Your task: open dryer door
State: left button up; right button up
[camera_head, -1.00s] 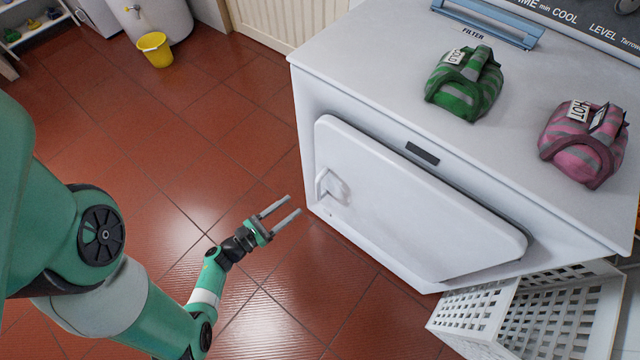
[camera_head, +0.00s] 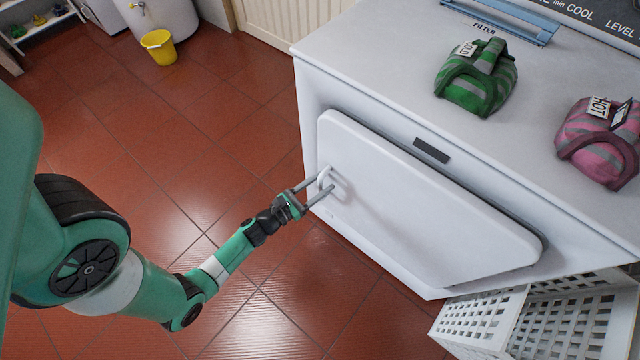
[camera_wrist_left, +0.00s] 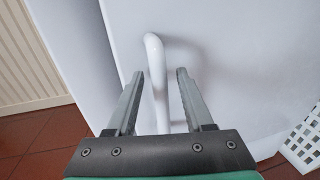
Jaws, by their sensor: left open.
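The white dryer (camera_head: 315,88) stands at the right in the head view. Its door (camera_head: 420,205) is shut against the front. The white door handle (camera_head: 323,178) is at the door's left end; it also shows in the left wrist view (camera_wrist_left: 155,70), standing out from the door. My left gripper (camera_head: 325,187) is open at the handle. In the left wrist view my left gripper (camera_wrist_left: 158,75) has one finger on each side of the handle, with gaps between. My right gripper is not in view.
A white slatted basket (camera_head: 480,322) stands on the floor by the dryer's front right. A green bag (camera_head: 475,85) and a pink bag (camera_head: 597,145) sit on the dryer top. A yellow bucket (camera_head: 159,47) is far back left. The red tiled floor (camera_head: 190,140) is mostly clear.

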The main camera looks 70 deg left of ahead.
pick_arm(q)
grip_shut()
dwell(1.3)
